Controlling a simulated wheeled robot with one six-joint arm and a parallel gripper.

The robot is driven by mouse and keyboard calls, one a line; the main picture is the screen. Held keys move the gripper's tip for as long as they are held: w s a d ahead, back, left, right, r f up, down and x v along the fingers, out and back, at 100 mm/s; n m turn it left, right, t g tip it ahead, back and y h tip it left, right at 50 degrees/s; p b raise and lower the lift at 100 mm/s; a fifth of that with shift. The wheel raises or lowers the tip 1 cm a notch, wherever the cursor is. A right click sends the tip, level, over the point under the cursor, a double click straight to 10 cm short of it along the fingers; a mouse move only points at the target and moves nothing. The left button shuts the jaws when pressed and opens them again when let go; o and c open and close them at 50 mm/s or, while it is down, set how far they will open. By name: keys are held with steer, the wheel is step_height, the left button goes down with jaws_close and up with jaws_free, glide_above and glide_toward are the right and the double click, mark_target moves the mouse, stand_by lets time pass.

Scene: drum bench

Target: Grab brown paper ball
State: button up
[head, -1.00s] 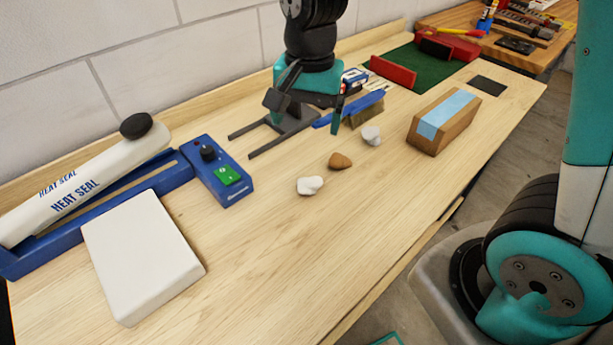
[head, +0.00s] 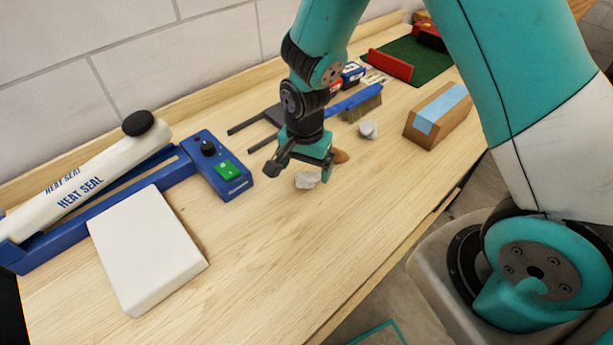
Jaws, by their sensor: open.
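The brown paper ball (head: 341,156) lies on the wooden bench and is partly hidden behind my gripper. A white paper ball (head: 306,180) lies just in front of it, and another grey-white ball (head: 368,130) lies behind it to the right. My gripper (head: 299,176) is open and points down above the white ball, with one finger close to the brown ball in the picture. Nothing shows between its fingers as held. I cannot tell its exact height above the bench.
A blue heat sealer (head: 218,170) and a white block (head: 147,249) stand to the left. A blue brush (head: 357,100) and a dark forked stand (head: 262,120) are behind. A brown box with blue tape (head: 437,115) is at the right. The bench front (head: 270,270) is clear.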

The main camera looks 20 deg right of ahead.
mark_target(306, 176)
steer(key=shift+s+f+p, duration=0.1)
steer(key=shift+f+p, duration=0.2)
steer(key=shift+f, duration=1.55)
steer(key=c, duration=1)
steer(key=shift+o, duration=0.2)
steer(key=shift+r, duration=0.1)
